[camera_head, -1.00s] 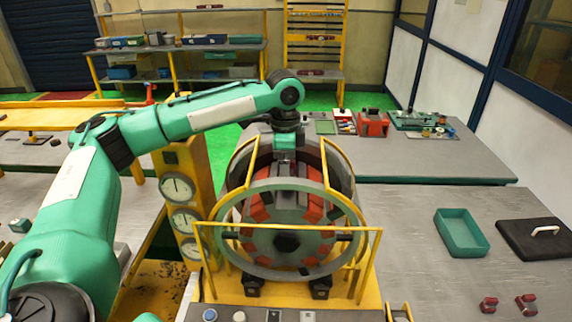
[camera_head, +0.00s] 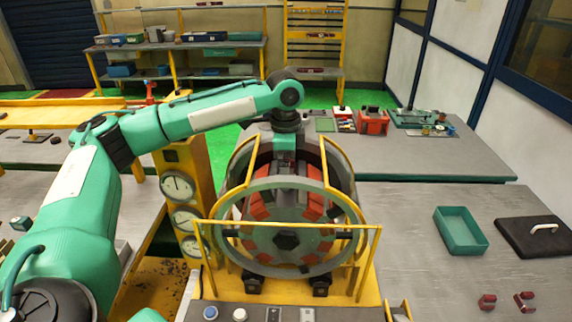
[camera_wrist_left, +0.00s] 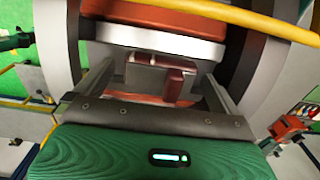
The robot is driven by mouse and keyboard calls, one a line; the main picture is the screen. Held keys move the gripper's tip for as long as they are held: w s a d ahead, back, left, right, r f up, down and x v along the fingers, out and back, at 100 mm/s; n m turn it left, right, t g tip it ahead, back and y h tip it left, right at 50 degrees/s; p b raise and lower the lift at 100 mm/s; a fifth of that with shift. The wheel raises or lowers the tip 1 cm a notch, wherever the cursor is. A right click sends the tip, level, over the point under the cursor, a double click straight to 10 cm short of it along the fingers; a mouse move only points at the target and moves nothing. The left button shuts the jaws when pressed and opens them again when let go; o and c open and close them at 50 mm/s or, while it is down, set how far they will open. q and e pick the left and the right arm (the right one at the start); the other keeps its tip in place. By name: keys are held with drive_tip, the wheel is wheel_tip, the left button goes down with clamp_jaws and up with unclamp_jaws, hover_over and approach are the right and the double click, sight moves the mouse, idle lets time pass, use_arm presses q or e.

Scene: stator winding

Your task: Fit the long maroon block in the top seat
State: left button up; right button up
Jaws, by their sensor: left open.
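The stator drum (camera_head: 287,240), ringed with red and grey segments, sits in a yellow frame at the centre of the head view. My left gripper (camera_head: 284,160) points down into the top of the drum; its fingertips are hard to make out there. In the left wrist view, my left gripper (camera_wrist_left: 158,92) is open, with its fingers apart on either side of a grey piece. Maroon blocks (camera_wrist_left: 174,83) show on this piece between the fingers. I cannot tell whether they are seated or which one is the long block. My right gripper is out of view.
Two small maroon pieces (camera_head: 487,301) lie on the right table, near a teal tray (camera_head: 460,243) and a dark lid (camera_head: 540,253) with a white handle. Yellow bars (camera_head: 333,180) flank the gripper. A gauge post (camera_head: 181,188) stands left of the drum.

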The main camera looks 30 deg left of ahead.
use_arm(q)
wheel_tip(320, 180, up, 14)
drive_tip(key=b, duration=0.2)
drive_tip(key=shift+a, duration=0.1)
idle(0.8)
